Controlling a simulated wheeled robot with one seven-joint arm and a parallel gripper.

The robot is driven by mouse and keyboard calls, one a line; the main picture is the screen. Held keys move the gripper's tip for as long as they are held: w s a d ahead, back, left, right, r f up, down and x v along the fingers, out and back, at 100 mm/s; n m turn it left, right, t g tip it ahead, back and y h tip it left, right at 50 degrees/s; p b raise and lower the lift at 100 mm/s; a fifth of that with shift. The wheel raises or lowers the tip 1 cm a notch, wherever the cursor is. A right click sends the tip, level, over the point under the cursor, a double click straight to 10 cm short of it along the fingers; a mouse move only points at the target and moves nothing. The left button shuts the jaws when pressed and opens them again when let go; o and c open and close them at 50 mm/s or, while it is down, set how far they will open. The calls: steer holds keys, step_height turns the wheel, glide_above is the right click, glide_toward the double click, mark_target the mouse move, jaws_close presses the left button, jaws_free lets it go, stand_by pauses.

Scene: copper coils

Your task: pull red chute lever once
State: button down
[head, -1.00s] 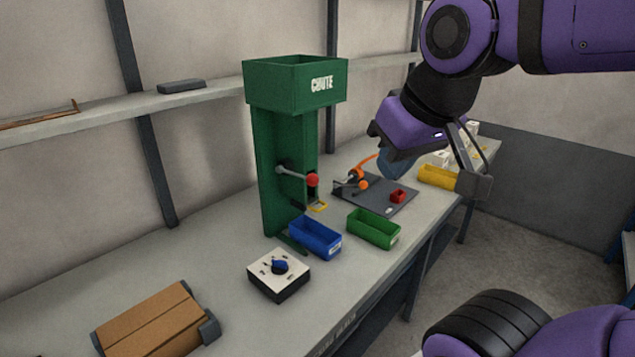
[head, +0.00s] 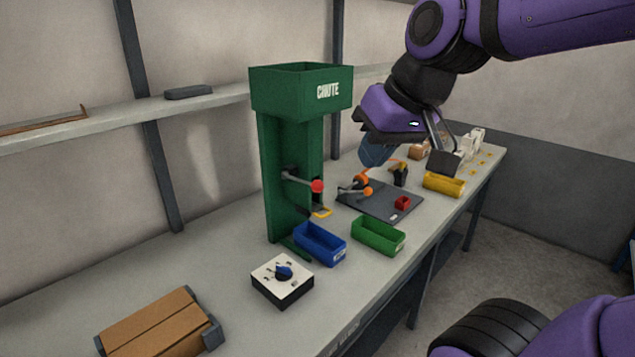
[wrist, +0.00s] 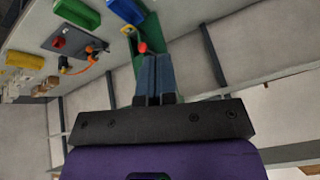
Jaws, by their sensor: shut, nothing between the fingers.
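The green chute (head: 285,155) stands upright on the bench, with a white CHUTE label on its top box. Its lever is a grey rod with a red ball knob (head: 317,187), sticking out toward the right of the column in the head view. My gripper (head: 368,155) is in the air to the right of the chute and apart from the knob in the head view. In the wrist view its two blue-grey fingers (wrist: 153,62) are together and empty. The red knob (wrist: 142,47) shows just beyond the fingertips there; the lever rod is mostly hidden.
A blue bin (head: 320,243) and a green bin (head: 378,235) sit before the chute. A dark plate (head: 385,203) with an orange-handled clamp and a red block lies right of it. A white-topped box with blue knob (head: 282,280) and a cardboard box (head: 160,322) stand nearer.

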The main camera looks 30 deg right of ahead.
steer(key=w+d+f+m+t, duration=0.1)
steer(key=w+d+f+m, duration=0.1)
steer(key=w, duration=1.2)
steer(key=w+d+f+m+t+y, duration=0.1)
steer(key=w+d+f+m, duration=0.1)
steer(key=w, duration=1.2)
steer(key=shift+d+f, duration=0.55)
steer(key=shift+d, duration=0.1)
steer(key=shift+f, duration=0.1)
steer(key=shift+s+d+f, duration=0.1)
steer(key=shift+s+f, duration=0.05)
steer(key=shift+f, duration=1.3)
steer(key=shift+s+f, duration=0.2)
steer(key=shift+f, duration=1.2)
steer(key=shift+s+d+f, duration=0.1)
steer(key=shift+s+f, duration=0.05)
steer(key=shift+f, duration=1.3)
steer(key=shift+f, duration=0.1)
steer(key=shift+f, duration=0.3)
